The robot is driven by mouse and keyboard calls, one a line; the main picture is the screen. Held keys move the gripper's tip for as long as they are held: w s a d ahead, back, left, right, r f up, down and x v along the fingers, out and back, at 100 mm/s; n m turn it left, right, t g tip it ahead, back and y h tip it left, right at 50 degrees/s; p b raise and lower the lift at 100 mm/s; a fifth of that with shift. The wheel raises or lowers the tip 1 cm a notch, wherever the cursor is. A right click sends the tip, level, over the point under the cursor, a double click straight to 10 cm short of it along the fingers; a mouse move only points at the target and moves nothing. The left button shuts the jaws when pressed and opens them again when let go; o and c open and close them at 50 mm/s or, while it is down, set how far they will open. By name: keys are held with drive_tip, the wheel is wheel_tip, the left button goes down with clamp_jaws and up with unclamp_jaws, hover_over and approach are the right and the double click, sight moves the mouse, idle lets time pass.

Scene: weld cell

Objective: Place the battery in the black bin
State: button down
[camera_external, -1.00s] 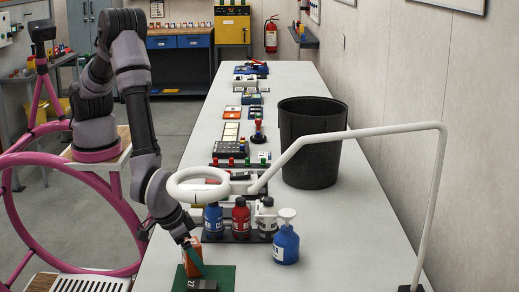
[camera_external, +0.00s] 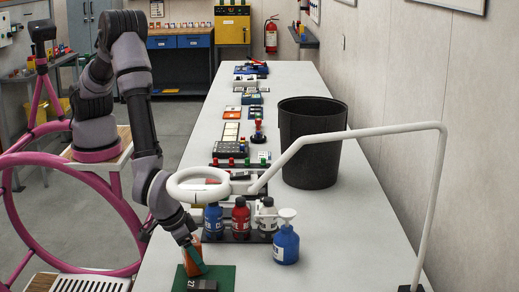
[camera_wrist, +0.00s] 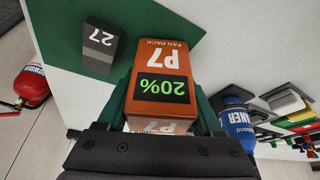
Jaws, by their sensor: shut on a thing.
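The battery, an orange pack marked "P7 FAN PACK" with a "20%" display (camera_wrist: 162,72), is between the fingers of my gripper (camera_wrist: 162,108) in the wrist view. In the external view my gripper (camera_external: 196,258) and the orange pack (camera_external: 190,262) are low over the green mat (camera_external: 222,274) at the near end of the bench. The pack looks tilted; I cannot tell whether it touches the mat. The black bin (camera_external: 311,145) stands upright on the bench, farther back and to the right. Its inside bottom is hidden.
A dark block marked "27" (camera_wrist: 101,42) lies on the mat beside the pack. A white ring lamp (camera_external: 199,186) on a bent arm (camera_external: 436,190) crosses between mat and bin. Several bottles, including a blue one (camera_external: 286,243), stand close behind the mat.

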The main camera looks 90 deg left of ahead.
drive_tip(key=s+d, duration=0.4)
drive_tip(key=s, duration=0.6)
drive_tip(key=s+d, duration=0.4)
drive_tip(key=s, duration=0.6)
drive_tip(key=s+d, duration=0.4)
drive_tip(key=s, duration=0.6)
wheel_tip(320, 180, up, 39)
drive_tip(key=w+a+f+m+h, duration=0.1)
drive_tip(key=w+a+m, duration=0.15)
drive_tip(key=w, duration=1.05)
drive_tip(key=w+a+m+h, duration=0.2)
drive_tip(key=w+m, duration=0.2)
drive_tip(key=w, duration=0.9)
drive_tip(key=w+a+m+h, duration=0.1)
drive_tip(key=w+a+m, duration=0.2)
drive_tip(key=w+a, duration=0.5)
drive_tip(key=w+a+m+h, duration=0.1)
drive_tip(key=w+a+m, duration=0.3)
drive_tip(key=w, duration=0.7)
drive_tip(key=r+m+g+h, duration=0.1)
drive_tip(key=m+g, duration=0.3)
drive_tip(key=m, duration=0.5)
hover_over(309, 173)
drive_tip(key=a, duration=0.4)
drive_tip(key=f, duration=3.9)
drive_tip(key=shift+w, duration=0.25)
